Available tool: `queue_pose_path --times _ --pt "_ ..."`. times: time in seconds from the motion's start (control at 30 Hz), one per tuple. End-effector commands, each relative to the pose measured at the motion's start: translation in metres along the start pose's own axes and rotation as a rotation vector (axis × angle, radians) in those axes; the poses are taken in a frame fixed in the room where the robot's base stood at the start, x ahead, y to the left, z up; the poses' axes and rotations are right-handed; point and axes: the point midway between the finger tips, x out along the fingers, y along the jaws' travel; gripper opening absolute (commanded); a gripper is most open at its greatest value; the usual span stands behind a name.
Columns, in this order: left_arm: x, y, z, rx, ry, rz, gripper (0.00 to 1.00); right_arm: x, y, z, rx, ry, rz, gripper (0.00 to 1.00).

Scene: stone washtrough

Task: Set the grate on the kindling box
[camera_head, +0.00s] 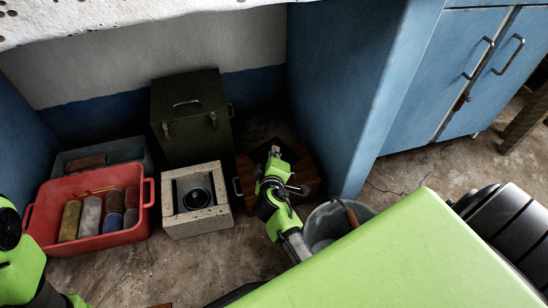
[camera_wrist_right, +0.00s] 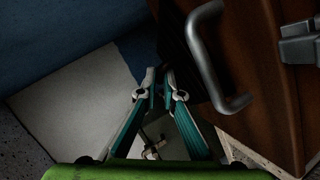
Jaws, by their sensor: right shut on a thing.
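A brown wooden box (camera_head: 246,171) with metal side handles, apparently the kindling box, stands on the floor beside the pale block. My right gripper (camera_head: 273,157) is over it, pointing away from me. In the right wrist view my right gripper (camera_wrist_right: 160,76) has its fingertips close together, at a dark piece that I take for the grate. Its shape is mostly hidden in shadow, and I cannot tell whether it touches the box. The box's handle (camera_wrist_right: 216,62) is just right of the fingertips, apart from them. My left gripper is not in view.
A pale square block (camera_head: 203,223) with a dark round opening stands left of the box. A red crate (camera_head: 95,243) holds several bricks. A dark green case (camera_head: 190,105) stands behind. A metal bucket (camera_head: 325,222) is close to my right arm; a blue wall (camera_head: 345,90) rises at right.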

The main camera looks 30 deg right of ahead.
Motion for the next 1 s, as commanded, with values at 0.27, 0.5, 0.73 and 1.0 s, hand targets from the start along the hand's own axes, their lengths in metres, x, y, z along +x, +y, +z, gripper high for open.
queue_pose_path --times 0.27,0.5,0.73,1.0 --pt "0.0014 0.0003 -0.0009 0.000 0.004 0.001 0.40 0.0005 0.0013 -0.0013 0.000 0.003 0.004 0.00" --pt "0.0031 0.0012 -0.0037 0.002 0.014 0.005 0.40 0.0015 -0.0028 0.0012 0.000 0.000 0.000 0.24" --pt "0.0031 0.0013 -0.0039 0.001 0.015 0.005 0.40 0.0014 -0.0029 0.0013 0.000 0.000 0.000 0.24" --pt "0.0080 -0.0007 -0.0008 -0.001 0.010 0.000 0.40 -0.0004 0.0051 -0.0007 -0.001 0.001 0.000 0.24"
